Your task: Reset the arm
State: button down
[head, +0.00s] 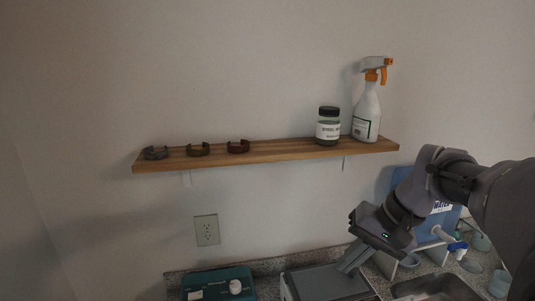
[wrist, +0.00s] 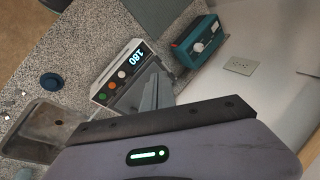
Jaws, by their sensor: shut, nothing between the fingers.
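My gripper (head: 347,268) is at the lower right of the head view, reaching down and left from my arm. Its grey fingers are together and hold nothing. In the wrist view the fingers (wrist: 153,92) show in front of a white device (wrist: 120,72) with a lit display reading 180 and several round buttons. In the head view the fingers overlap the grey top of this device (head: 318,285). I cannot tell whether they touch it.
A wooden shelf (head: 285,151) holds three dark curved holders, a labelled jar (head: 328,127) and a spray bottle (head: 367,112). A teal box (head: 218,280) stands left of the device.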

jog(key=s+a+f+t+h+b, duration=0.1)
jog(key=s+a+f, duration=0.1)
jog(key=s, duration=0.4)
jog(key=s+a+f+t+h+b, duration=0.1)
jog(key=s+a+f+b, duration=0.1)
jog(key=s+f, duration=0.2)
jog(key=s+a+f+m+t+b, duration=0.1)
jog(key=s+a+f, duration=0.1)
jog(key=s, duration=0.6)
jog(key=shift+s+a+f+h+b, duration=0.3)
jog(key=shift+s+f+h+b, duration=0.1)
jog(key=shift+f, duration=0.4)
